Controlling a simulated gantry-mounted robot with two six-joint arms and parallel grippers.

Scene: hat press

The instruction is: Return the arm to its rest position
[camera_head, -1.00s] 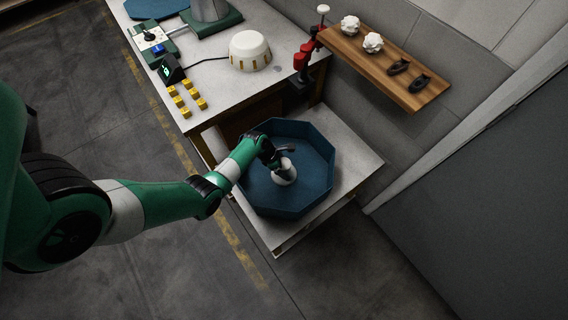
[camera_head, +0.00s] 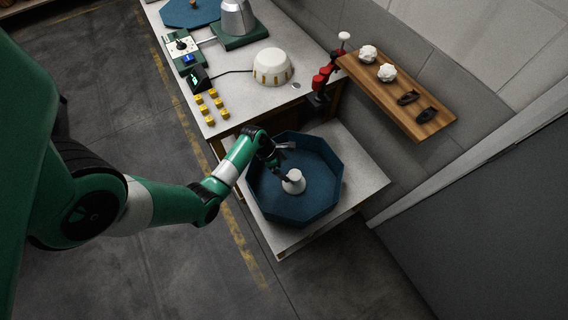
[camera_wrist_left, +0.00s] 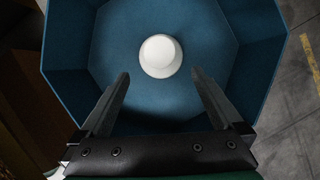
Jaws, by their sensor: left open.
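My left gripper (camera_head: 284,163) is over the blue octagonal bin (camera_head: 322,200), with its arm coming in from the left. In the left wrist view its two fingers (camera_wrist_left: 160,85) are spread apart with nothing between them. A white rounded object (camera_head: 294,182) sits on the floor of the bin. In the left wrist view the white object (camera_wrist_left: 160,56) lies beyond the fingertips, apart from them, and the bin wall (camera_wrist_left: 66,50) surrounds it. My right gripper does not show.
The bin stands on a low light shelf (camera_head: 366,182) beside the worktable (camera_head: 240,95). The table holds a white ribbed dome (camera_head: 272,66), several yellow blocks (camera_head: 208,106) and a grey cone-shaped press part (camera_head: 237,18). A wooden wall shelf (camera_head: 400,105) is at right. Open floor lies at left.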

